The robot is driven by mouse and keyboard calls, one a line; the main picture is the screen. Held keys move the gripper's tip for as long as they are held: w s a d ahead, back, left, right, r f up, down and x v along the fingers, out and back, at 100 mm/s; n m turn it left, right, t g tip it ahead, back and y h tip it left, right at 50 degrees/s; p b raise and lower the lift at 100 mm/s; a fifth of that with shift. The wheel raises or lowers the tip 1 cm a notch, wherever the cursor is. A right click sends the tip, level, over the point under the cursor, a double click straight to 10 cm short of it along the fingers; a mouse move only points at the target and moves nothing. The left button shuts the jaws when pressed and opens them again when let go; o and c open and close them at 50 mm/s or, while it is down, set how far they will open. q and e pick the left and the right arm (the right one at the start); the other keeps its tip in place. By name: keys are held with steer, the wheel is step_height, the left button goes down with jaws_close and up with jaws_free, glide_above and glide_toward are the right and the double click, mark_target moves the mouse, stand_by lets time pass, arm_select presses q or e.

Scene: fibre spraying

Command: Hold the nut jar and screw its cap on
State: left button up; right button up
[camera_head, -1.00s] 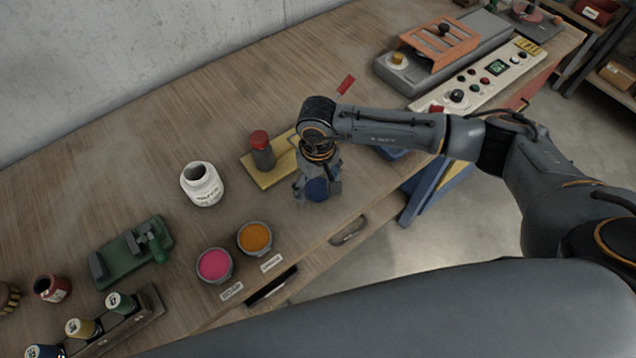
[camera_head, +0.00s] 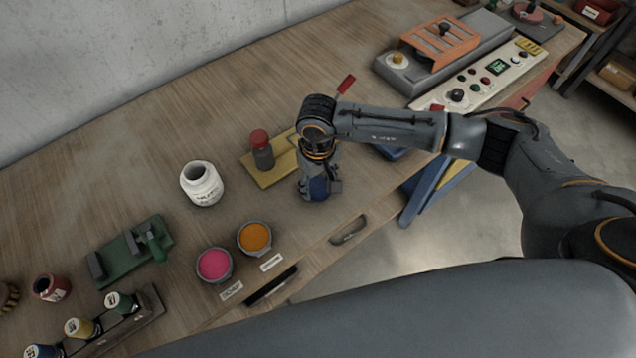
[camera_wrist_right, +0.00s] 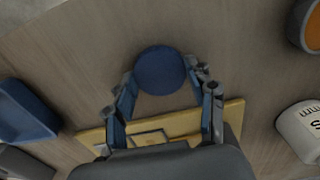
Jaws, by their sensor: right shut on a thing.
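The white nut jar (camera_head: 203,184) stands upright and open on the workbench, left of my right gripper. Its side with dark lettering shows at the right edge of the wrist view (camera_wrist_right: 303,129). The round blue cap (camera_wrist_right: 160,70) is between the fingers of my right gripper (camera_wrist_right: 163,82), which is shut on it. In the head view, the right gripper (camera_head: 318,183) points down near the bench's front edge, with the blue cap (camera_head: 319,190) low at its fingers. Whether the cap touches the bench is unclear. My left gripper is not in view.
Orange (camera_head: 254,237) and pink (camera_head: 213,265) bowls stand in front of the jar. A green fixture (camera_head: 122,258) is left. The bench behind the jar is clear.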

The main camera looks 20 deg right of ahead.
mark_target(319, 187)
steer(key=shift+r+b, duration=0.25)
steer(key=shift+b, duration=0.05)
step_height(319, 187, up, 2)
steer(key=shift+s+r+b, duration=0.1)
steer(key=shift+r+b, duration=0.15)
steer(key=shift+b, duration=0.7)
steer(key=s+d+r+b, duration=0.3)
steer(key=s+r+b, duration=0.2)
steer(key=s+r, duration=0.4)
steer(key=s, duration=0.4)
steer(key=shift+s+r, duration=0.25)
steer(key=shift+r, duration=0.15)
